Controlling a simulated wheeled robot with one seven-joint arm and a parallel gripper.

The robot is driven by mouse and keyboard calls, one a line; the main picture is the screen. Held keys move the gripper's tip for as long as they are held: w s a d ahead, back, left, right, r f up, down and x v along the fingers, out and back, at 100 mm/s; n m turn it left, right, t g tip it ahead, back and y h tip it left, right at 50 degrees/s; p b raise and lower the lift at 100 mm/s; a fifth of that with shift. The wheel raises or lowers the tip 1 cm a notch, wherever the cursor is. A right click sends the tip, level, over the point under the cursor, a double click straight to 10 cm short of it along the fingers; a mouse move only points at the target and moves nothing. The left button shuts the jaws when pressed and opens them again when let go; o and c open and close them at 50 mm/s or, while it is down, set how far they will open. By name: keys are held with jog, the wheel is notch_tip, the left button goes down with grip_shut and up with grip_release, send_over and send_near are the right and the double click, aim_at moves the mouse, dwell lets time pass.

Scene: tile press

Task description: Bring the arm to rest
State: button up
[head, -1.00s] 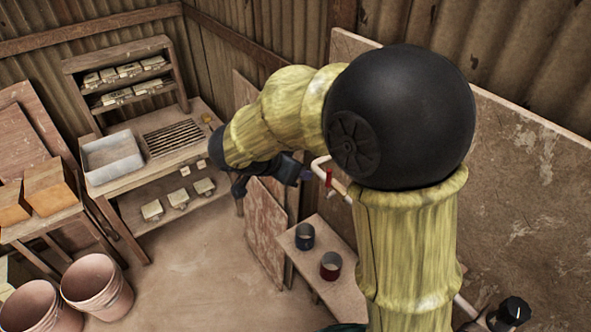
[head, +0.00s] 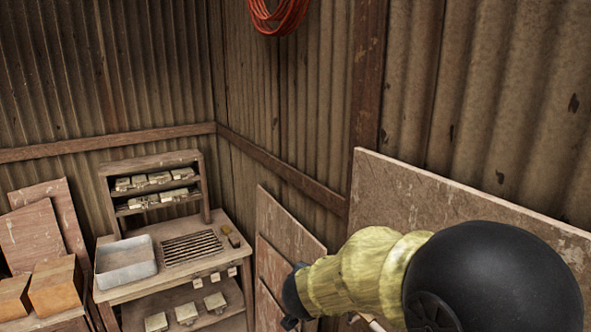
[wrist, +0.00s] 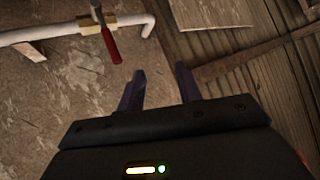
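My gripper shows in the wrist view (wrist: 160,72) with its two dark fingers apart and nothing between them. It is open and empty, in the air facing a stained panel and the corrugated wall. In the head view my bent yellow arm with its black joint fills the lower right. The gripper end at the lower middle is mostly cut off or hidden there.
A white pipe (wrist: 55,30) with a red-handled valve (wrist: 108,40) runs near my gripper. In the head view, a bench (head: 140,286) holds a grey tub (head: 126,266) and a slatted rack (head: 192,248). Boards (head: 285,228) lean on the wall. An orange hose coil (head: 279,12) hangs above.

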jog(key=s+d+f+n+g+y+b, duration=0.1)
jog(key=s+d+f+n+g+b, duration=0.2)
jog(key=s+f, duration=0.6)
jog(key=s+d+f+n+g+y+b, duration=0.2)
jog(key=s+d+f+g+b, duration=0.3)
jog(key=s+f, duration=0.5)
jog(key=shift+d+f+n+b, duration=0.4)
jog(key=shift+f+n+b, duration=0.05)
jog(key=shift+f+n, duration=0.25)
